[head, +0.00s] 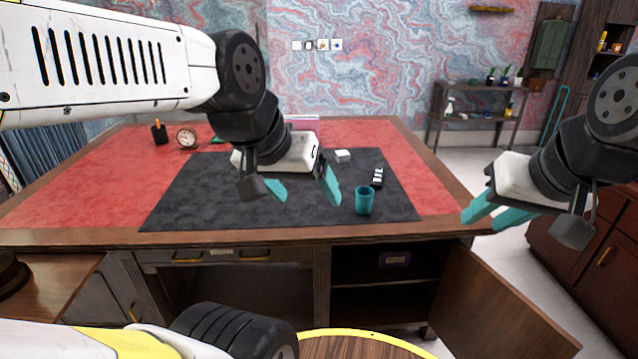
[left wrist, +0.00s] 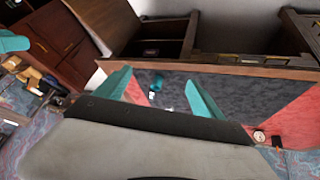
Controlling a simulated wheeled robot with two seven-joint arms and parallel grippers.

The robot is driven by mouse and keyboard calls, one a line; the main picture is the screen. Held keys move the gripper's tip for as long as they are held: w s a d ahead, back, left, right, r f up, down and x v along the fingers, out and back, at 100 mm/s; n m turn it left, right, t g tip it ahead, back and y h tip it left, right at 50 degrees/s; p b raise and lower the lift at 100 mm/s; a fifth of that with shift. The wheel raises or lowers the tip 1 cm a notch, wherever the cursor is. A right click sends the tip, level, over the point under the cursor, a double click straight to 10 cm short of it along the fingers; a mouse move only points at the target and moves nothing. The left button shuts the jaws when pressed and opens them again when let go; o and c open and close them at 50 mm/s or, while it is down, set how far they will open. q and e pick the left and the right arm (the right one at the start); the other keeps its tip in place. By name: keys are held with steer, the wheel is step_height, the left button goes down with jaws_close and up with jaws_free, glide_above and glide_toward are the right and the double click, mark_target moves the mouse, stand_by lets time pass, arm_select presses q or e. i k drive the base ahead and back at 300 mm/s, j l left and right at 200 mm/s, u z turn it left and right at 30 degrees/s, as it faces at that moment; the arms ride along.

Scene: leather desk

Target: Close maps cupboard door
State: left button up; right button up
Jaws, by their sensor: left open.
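The cupboard door (head: 500,305) is a brown wooden panel under the desk's right side, swung wide open toward the lower right. It leaves the dark cupboard (head: 380,272) open, with a small purple label (head: 394,258) inside, too small to read. The open cupboard also shows in the left wrist view (left wrist: 158,47). My left gripper (head: 303,193) is open and empty above the desk mat, away from the door. Its spread teal fingers show in the left wrist view (left wrist: 158,90). My right gripper (head: 490,215) hangs above the door, right of the desk, apart from it; its finger gap is unclear.
A teal cup (head: 364,201) stands on the dark mat (head: 200,195) near the desk's front edge. A clock (head: 187,138) and pen holder (head: 159,133) stand at the back left. Dark red-brown cabinets (head: 605,250) stand at the right, with bare floor between them and the desk.

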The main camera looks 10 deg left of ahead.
mark_target(476, 312)
steer(key=u, duration=0.25)
steer(key=l+u, duration=0.4)
steer(key=k+l+u, duration=0.1)
steer(key=l+u, duration=0.3)
steer(key=k+l+u, duration=0.1)
steer(key=l, duration=0.3)
steer(key=k+l+u, duration=0.1)
steer(key=l, duration=0.25)
steer(key=k+l+u, duration=0.1)
steer(key=l, duration=0.3)
steer(key=k+l+u, duration=0.1)
steer(key=k+l, duration=0.15)
steer(key=k+l+u, duration=0.1)
steer(key=l, duration=0.35)
steer(key=k+l, duration=0.25)
steer(key=l, duration=0.2)
steer(key=k+l, duration=0.25)
steer(key=l, duration=0.15)
steer(key=k+l, duration=0.2)
steer(key=l, duration=0.25)
steer(key=k+l, duration=0.25)
steer(key=l, duration=0.15)
steer(key=i+l+u, duration=0.35)
steer(key=l, duration=0.25)
steer(key=i+l+u, duration=0.2)
steer(key=k+j+z, duration=0.3)
steer(key=j, duration=0.25)
steer(key=k, duration=0.1)
